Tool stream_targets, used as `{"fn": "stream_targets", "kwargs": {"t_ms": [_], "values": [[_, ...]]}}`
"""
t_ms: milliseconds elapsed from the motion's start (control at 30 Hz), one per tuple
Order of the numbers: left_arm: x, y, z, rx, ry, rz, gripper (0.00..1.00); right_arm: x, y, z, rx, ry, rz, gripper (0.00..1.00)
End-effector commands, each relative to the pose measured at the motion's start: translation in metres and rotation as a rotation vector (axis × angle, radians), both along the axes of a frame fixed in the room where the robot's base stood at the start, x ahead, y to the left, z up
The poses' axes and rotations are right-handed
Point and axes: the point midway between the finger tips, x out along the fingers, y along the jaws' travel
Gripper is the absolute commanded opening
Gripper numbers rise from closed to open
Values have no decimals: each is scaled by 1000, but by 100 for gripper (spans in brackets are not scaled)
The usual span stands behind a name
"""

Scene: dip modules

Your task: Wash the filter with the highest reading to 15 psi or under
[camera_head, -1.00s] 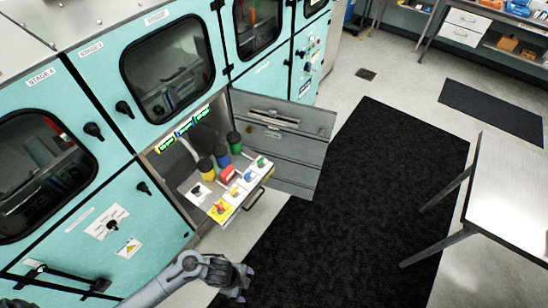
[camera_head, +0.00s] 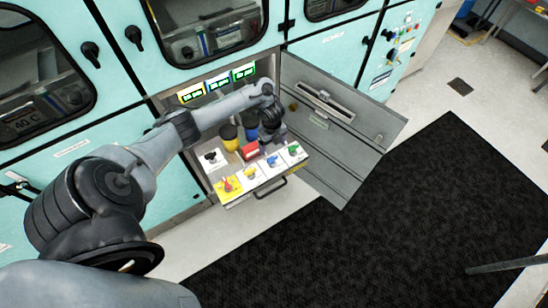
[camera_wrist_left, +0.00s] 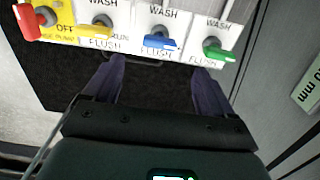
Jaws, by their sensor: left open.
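Three lit displays (camera_head: 219,84) hang in the open cabinet; their readings are too small to tell. Yellow (camera_head: 229,135) and blue (camera_head: 250,129) filters stand below; my arm hides the green one. The drawer panel has a red handle (camera_head: 227,184), a yellow handle (camera_head: 250,173), a blue handle (camera_head: 273,160) and a green handle (camera_head: 294,150). In the left wrist view, the yellow (camera_wrist_left: 97,32), blue (camera_wrist_left: 160,42) and green (camera_wrist_left: 214,50) handles lie sideways between WASH and FLUSH labels. My left gripper (camera_head: 270,132) is open and empty, its fingers (camera_wrist_left: 159,70) apart from the handles.
An open grey door (camera_head: 345,130) stands to the right of the drawer. A black knob (camera_head: 210,157) and a red block (camera_head: 250,151) sit on the drawer. A black mat (camera_head: 390,220) covers the floor in front, and the floor near the drawer is clear.

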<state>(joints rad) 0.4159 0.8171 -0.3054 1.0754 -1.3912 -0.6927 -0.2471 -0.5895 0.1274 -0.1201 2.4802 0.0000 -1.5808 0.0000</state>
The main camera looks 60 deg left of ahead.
Motion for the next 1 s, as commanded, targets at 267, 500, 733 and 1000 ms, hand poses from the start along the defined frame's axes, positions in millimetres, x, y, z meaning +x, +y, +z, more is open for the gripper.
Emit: {"fn": "stream_targets", "kwargs": {"t_ms": [267, 500, 733, 1000], "values": [[-2, -2, -49, -3, 5, 1, 85, 3, 0, -11, 0, -10, 0, 43], [-1, -1, -80, -2, 3, 0, 85, 4, 1, -20, 5, -10, -4, 43], [-1, -1, -92, 0, 2, 0, 85, 4, 2, -23, 10, -10, -7, 43], [-1, -1, -93, 0, 2, -1, 85, 4, 3, -23, 10, -10, -7, 43]]}}
